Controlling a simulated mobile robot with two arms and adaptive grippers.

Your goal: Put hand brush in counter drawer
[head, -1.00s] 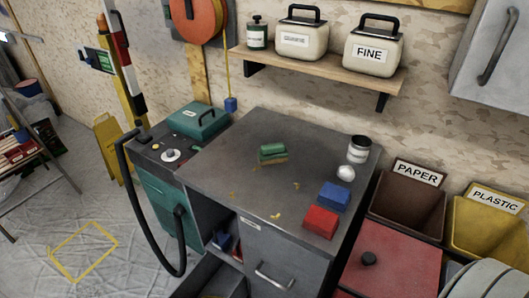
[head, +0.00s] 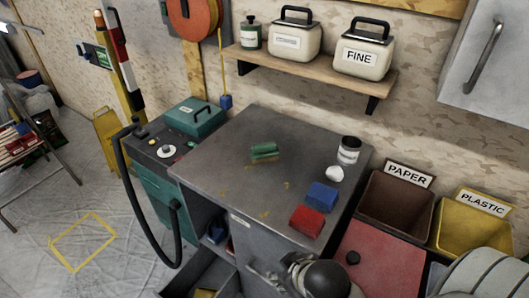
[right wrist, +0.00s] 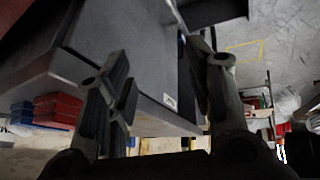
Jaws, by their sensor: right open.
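The hand brush (head: 264,150), green on top with tan bristles, lies on the grey counter (head: 215,160) toward its back middle. The counter's front has a labelled grey drawer (head: 245,238) that looks shut; its handle is partly covered by my right gripper. My right gripper (head: 282,276) is low in front of that drawer, near the handle, well away from the brush. In the right wrist view its two fingers (right wrist: 160,88) are spread and empty, with the grey counter front beyond them. My left gripper is not in view.
An open compartment holds a blue item (head: 215,232). Bins marked paper (head: 395,205) and plastic (head: 475,225) stand to the right.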

